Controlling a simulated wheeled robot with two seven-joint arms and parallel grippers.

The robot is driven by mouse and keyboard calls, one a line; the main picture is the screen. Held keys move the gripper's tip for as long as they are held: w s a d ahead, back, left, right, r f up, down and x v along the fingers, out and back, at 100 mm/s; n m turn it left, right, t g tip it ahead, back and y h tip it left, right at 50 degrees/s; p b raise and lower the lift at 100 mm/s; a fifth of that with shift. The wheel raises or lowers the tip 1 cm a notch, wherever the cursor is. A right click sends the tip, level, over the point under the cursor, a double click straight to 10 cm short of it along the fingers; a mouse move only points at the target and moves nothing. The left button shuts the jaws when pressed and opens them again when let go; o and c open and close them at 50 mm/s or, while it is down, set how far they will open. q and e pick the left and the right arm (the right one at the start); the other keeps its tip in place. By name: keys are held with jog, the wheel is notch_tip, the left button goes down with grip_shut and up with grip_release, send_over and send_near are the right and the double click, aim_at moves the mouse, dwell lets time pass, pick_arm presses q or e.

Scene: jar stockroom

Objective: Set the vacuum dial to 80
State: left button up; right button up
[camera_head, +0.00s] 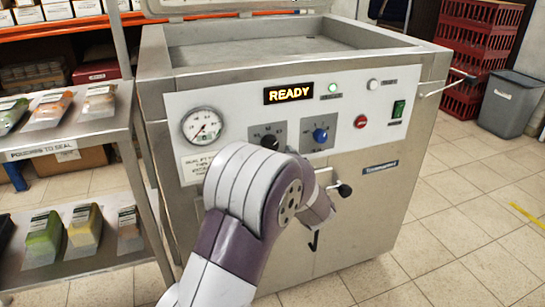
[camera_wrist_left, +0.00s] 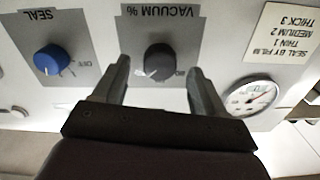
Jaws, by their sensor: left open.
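The vacuum dial (camera_head: 270,142) is a dark round knob on a grey plate, on the machine's front panel. In the wrist view, which is upside down, the vacuum dial (camera_wrist_left: 158,58) sits under the label "VACUUM %"; a pale mark shows on its rim, but its setting is too small to read. My left gripper (camera_wrist_left: 158,68) is open, with one finger on each side of the dial and visible gaps to it. I cannot tell how far its tips are from the panel. In the head view my left forearm and wrist hide the fingers. My right gripper is not in view.
The blue seal knob (camera_head: 320,135) is beside the dial. A pressure gauge (camera_head: 202,126), a lit "READY" display (camera_head: 289,93), a red button (camera_head: 361,122) and a green switch (camera_head: 398,109) share the panel. A black-knobbed lever (camera_head: 344,190) sticks out below. Shelves (camera_head: 75,130) stand left.

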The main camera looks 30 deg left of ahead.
aim_at(270, 144)
pick_arm(q)
jog(key=shift+x, duration=1.5)
jog(key=c, duration=1.1)
jog(key=shift+o, duration=0.2)
